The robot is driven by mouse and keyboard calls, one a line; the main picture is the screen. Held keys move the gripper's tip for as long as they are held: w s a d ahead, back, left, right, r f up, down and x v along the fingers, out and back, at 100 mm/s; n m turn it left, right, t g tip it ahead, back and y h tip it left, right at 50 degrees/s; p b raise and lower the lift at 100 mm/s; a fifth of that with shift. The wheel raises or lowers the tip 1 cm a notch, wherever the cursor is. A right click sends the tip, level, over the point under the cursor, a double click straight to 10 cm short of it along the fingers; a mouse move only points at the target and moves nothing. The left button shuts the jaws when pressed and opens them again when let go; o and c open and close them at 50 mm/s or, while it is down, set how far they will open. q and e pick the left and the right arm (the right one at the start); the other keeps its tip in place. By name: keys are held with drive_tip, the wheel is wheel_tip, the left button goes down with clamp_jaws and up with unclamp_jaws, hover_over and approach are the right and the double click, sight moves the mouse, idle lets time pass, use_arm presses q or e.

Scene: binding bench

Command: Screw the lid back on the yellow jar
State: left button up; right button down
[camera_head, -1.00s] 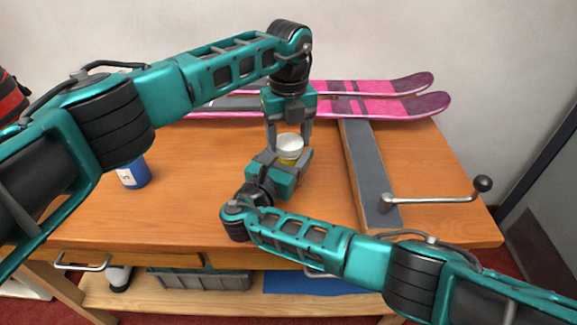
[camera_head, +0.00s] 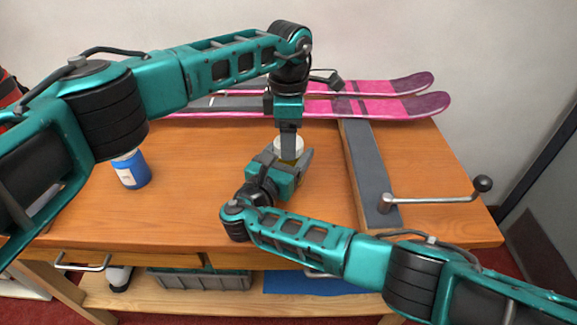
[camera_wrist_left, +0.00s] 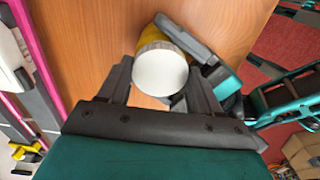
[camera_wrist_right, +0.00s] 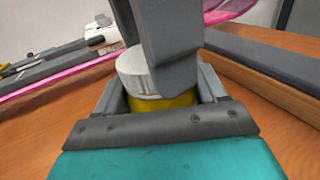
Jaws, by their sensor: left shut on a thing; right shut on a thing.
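The yellow jar (camera_wrist_right: 163,102) stands upright at the middle of the bench, mostly hidden by my grippers; its yellow side also shows in the left wrist view (camera_wrist_left: 180,37). The white lid (camera_wrist_left: 160,72) sits on top of the jar; it also shows in the head view (camera_head: 289,144). Whether its thread is engaged cannot be told. My left gripper (camera_head: 288,150) points down from above, shut on the lid with a finger on either side. My right gripper (camera_head: 287,167) comes in low from the front, shut on the jar body below the lid.
Pink skis (camera_head: 390,105) lie along the back of the bench. A grey-topped rail (camera_head: 369,175) with a crank handle (camera_head: 440,198) is close to the right of the jar. A blue container (camera_head: 132,172) stands at left. The wooden top (camera_head: 200,180) between is clear.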

use_arm(q)
drive_tip(key=m, duration=0.5)
drive_tip(key=shift+m, duration=0.3)
drive_tip(key=o, duration=1.2)
drive_tip(key=shift+r, duration=2.25)
drive_tip(key=shift+c, duration=0.2)
